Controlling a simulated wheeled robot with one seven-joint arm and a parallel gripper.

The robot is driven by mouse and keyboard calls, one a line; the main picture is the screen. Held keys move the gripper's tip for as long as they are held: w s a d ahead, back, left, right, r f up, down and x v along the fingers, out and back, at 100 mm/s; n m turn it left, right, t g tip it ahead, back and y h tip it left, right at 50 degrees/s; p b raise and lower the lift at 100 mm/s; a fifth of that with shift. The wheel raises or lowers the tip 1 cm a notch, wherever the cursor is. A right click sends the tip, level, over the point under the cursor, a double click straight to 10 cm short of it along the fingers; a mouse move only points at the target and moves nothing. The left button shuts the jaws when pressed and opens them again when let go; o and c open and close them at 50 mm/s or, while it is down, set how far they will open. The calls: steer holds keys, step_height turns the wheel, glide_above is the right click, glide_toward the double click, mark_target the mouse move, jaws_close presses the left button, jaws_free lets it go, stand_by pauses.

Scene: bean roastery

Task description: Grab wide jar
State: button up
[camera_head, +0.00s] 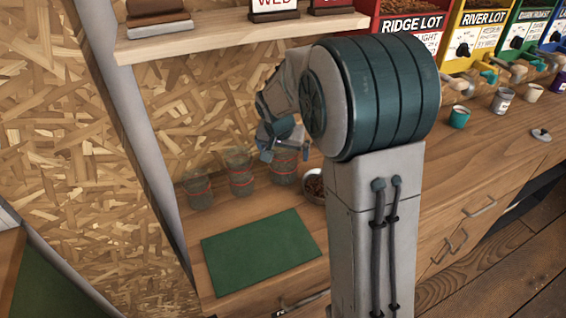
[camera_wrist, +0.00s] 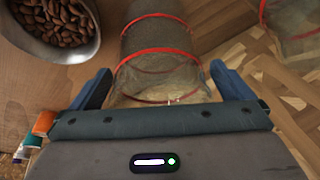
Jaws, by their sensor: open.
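The wide jar (camera_head: 284,172) is clear glass with red bands. It stands at the right end of a row of jars at the back of the counter. In the wrist view the jar (camera_wrist: 155,42) lies between the two fingers of my gripper (camera_wrist: 161,86), with a gap beside each finger. In the head view my gripper (camera_head: 284,150) is at the top of this jar and partly covers it. My gripper is open.
A middle jar (camera_head: 241,174) and a left jar (camera_head: 199,190) stand beside it; one jar (camera_wrist: 292,25) shows in the wrist view. A metal bowl of beans (camera_wrist: 66,22) is close on the other side. A green mat (camera_head: 262,252) lies bare in front.

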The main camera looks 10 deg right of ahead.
steer(key=c, duration=1.1)
steer(key=shift+r, duration=0.1)
